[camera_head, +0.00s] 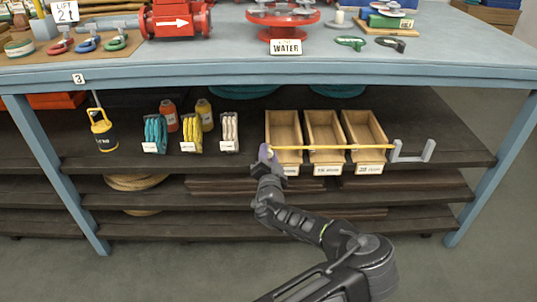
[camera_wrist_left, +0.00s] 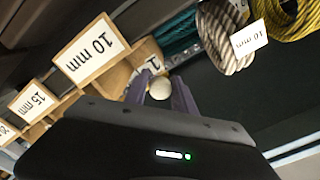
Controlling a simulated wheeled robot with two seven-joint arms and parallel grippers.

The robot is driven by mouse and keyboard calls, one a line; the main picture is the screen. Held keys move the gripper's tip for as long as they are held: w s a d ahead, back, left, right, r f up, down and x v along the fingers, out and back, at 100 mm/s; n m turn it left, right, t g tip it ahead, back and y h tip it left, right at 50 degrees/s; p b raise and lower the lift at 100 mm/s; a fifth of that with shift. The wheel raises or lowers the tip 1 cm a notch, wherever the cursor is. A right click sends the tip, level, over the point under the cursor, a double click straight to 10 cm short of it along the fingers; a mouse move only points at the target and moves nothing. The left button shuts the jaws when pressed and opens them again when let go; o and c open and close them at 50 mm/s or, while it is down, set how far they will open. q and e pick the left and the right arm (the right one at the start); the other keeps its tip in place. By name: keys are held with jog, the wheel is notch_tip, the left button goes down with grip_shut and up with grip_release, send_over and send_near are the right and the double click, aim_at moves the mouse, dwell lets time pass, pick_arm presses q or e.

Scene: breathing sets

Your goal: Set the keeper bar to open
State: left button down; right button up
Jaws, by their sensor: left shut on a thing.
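The keeper bar (camera_head: 335,147) is a thin yellow bar lying level across the fronts of three wooden bins (camera_head: 324,132) on the upper shelf. Its right end meets a grey bracket (camera_head: 412,152). My left gripper (camera_head: 266,153) is at the bar's left end, in front of the left bin. In the left wrist view its purple fingers (camera_wrist_left: 161,90) are shut on a pale round knob (camera_wrist_left: 161,88). The fingers hide the bar's left end, and the join between knob and bar cannot be seen.
Rope bundles (camera_head: 190,135) with tags, bottles (camera_head: 204,115) and a yellow-black weight (camera_head: 102,130) stand left on the shelf. The blue-grey worktop (camera_head: 200,66) overhangs the shelf above my gripper. The dark shelf (camera_head: 455,152) is clear right of the bracket.

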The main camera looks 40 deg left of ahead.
pick_arm(q)
jog(key=shift+r, duration=0.1)
dwell(0.8)
jog(key=w+d+b, duration=0.1)
jog(key=d, duration=0.1)
jog(key=w+d+b, duration=0.1)
jog(key=w+d, duration=0.1)
jog(key=c, duration=1.1)
grip_release()
jog(key=shift+c, duration=0.2)
jog(key=v, duration=0.7)
jog(key=shift+s+d+p, duration=0.3)
jog(key=shift+p, duration=0.1)
